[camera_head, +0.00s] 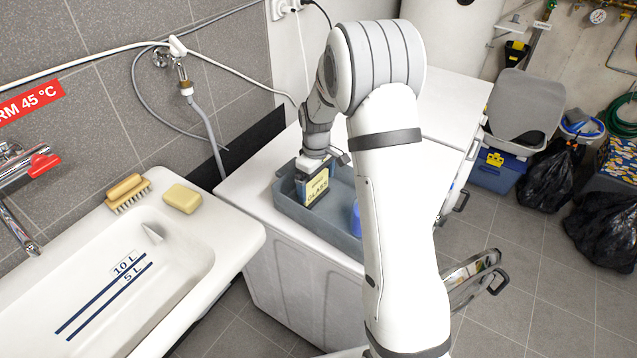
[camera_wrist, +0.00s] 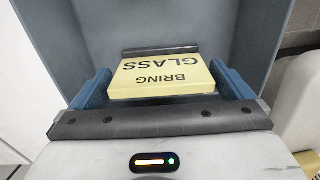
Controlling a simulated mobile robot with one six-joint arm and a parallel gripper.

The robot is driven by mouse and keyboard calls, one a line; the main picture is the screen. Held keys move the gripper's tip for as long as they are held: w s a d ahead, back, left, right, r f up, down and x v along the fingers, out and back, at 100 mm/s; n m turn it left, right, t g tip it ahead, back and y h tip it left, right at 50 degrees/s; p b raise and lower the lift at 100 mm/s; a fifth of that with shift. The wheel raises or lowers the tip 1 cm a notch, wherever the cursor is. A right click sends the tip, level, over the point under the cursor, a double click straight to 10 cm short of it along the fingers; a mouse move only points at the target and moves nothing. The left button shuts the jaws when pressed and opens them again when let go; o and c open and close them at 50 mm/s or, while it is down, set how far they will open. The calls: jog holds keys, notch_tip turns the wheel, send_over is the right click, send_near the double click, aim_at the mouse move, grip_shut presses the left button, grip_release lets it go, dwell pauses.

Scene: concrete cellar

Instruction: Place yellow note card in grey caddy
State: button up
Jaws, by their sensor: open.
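The yellow note card (camera_head: 316,188), with dark lettering reading "BRING GLASS", is inside the grey caddy (camera_head: 290,208) on the white worktop, standing tilted. In the wrist view the card (camera_wrist: 163,76) lies between the two blue finger pads of my gripper (camera_wrist: 163,88). The jaws are open, with the pads close beside the card's edges; I cannot tell whether they touch it. The caddy's walls (camera_wrist: 85,35) surround the card in the wrist view. In the head view my gripper (camera_head: 312,168) reaches down into the caddy at the card's top. The card's lower edge is hidden.
A blue item (camera_head: 356,218) is in the caddy, partly hidden behind my arm. A white sink (camera_head: 225,235) is at left, with a brush (camera_head: 127,192) and a yellow sponge (camera_head: 182,198) on its rim. The worktop (camera_head: 455,95) is clear at the back right.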

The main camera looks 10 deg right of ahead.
notch_tip(320, 180, up, 11)
jog(key=shift+f+b, duration=0.15)
jog(key=shift+b, duration=0.35)
jog(key=s+r+m+t, duration=0.1)
jog(key=s+r+m, duration=0.1)
jog(key=s+r, duration=0.35)
jog(key=s+r+m+t, duration=0.1)
jog(key=s+r+m, duration=0.15)
jog(key=s, duration=0.65)
jog(key=s+d+m+t, duration=0.1)
jog(key=s+m, duration=0.2)
jog(key=s, duration=1.2)
jog(key=shift+f, duration=0.3)
jog(key=shift+w+m, duration=0.1)
jog(key=shift+m, duration=0.15)
